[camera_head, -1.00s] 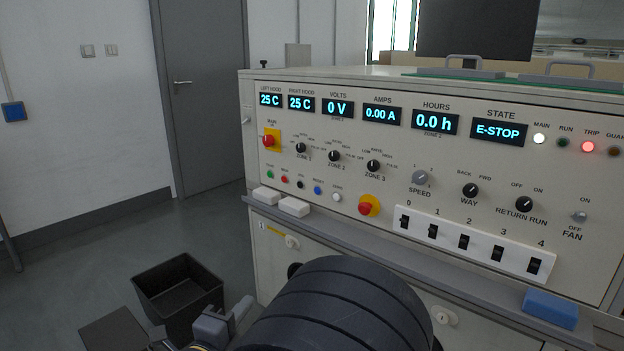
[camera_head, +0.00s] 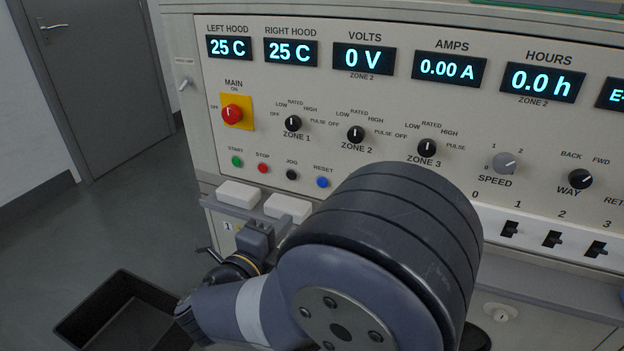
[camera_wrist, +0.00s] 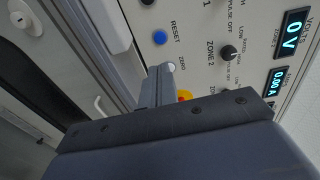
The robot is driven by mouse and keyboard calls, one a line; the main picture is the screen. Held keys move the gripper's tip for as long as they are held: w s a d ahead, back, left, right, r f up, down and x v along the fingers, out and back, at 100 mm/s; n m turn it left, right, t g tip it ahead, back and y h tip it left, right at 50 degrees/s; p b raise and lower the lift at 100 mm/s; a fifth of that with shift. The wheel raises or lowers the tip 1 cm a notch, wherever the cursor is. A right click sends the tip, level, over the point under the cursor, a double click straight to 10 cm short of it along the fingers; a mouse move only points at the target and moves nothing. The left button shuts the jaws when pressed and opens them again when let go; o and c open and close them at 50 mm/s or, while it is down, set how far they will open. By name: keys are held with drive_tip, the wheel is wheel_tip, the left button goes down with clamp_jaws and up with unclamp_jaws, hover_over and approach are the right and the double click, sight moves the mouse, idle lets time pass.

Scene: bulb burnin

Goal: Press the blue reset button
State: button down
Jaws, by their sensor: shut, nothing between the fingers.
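The blue reset button (camera_head: 322,182) sits at the right of a row of small buttons low on the panel, under its RESET label. It also shows in the wrist view (camera_wrist: 160,38), unobstructed. My gripper (camera_wrist: 160,72) is shut and empty. In the wrist view its fingertips appear below the blue button, beside the white ZERO button (camera_wrist: 171,66). I cannot tell the gap between fingertips and panel. In the head view my arm covers the panel just right of and below the blue button.
Green start (camera_head: 237,161), red stop (camera_head: 263,168) and black jog (camera_head: 292,174) buttons lie left of reset. White blocks (camera_head: 288,207) rest on the ledge below. A red knob on yellow (camera_wrist: 184,97) is partly hidden behind my fingers. A black bin (camera_head: 120,315) stands on the floor.

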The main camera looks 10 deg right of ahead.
sight(321, 183)
idle(0.4)
drive_tip(key=b+x, duration=0.2)
drive_tip(key=x, duration=1.1)
drive_tip(key=shift+b, duration=0.4)
drive_tip(key=shift+w+d, duration=0.3)
drive_tip(key=shift+w, duration=0.1)
